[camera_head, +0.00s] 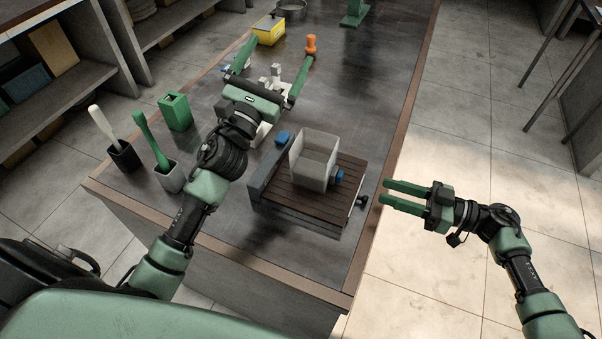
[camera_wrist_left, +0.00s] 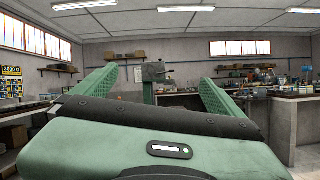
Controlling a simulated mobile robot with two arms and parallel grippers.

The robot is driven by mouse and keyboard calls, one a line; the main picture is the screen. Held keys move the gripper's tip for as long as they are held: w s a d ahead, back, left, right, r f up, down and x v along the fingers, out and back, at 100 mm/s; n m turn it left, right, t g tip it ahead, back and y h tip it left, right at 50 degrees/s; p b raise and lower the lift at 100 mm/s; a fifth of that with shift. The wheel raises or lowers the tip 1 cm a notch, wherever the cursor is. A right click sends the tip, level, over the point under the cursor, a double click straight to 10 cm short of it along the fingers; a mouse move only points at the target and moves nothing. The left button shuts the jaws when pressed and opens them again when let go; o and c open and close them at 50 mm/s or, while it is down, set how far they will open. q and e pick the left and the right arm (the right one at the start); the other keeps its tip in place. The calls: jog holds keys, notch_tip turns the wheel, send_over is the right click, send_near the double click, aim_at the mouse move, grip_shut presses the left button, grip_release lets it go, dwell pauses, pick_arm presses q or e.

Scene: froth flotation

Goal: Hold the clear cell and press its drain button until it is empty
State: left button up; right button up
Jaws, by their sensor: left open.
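The clear cell (camera_head: 313,160) is a see-through, open-topped box. It stands upright on a dark brown slatted stand (camera_head: 275,190) near the table's right edge. A small blue part (camera_head: 339,177) sits at the cell's right side; I cannot tell if it is the drain button. The cell's contents are not clear. My left gripper (camera_head: 275,59) is open beyond the cell, up and left of it. Its spread fingers also show in the left wrist view (camera_wrist_left: 155,85), with nothing held. My right gripper (camera_head: 384,193) is open and empty, right of the stand, past the table edge.
A green holder (camera_head: 175,111) and two cups with a white brush (camera_head: 101,121) and a green one (camera_head: 149,137) stand left. A yellow box (camera_head: 269,32) and an orange-topped item (camera_head: 311,44) are farther back.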

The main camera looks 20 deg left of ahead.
pick_arm(q)
jog(key=s+d+f+n+g, duration=0.2)
jog(key=s+d+f, duration=0.55)
jog(key=d, duration=0.35)
jog(key=n+g+y, duration=0.2)
jog(key=g, duration=0.1)
send_near(321, 136)
jog(key=w, duration=0.6)
jog(key=shift+f, duration=0.2)
jog(key=c, duration=2)
jog(key=shift+c, duration=0.2)
pick_arm(e)
grip_shut()
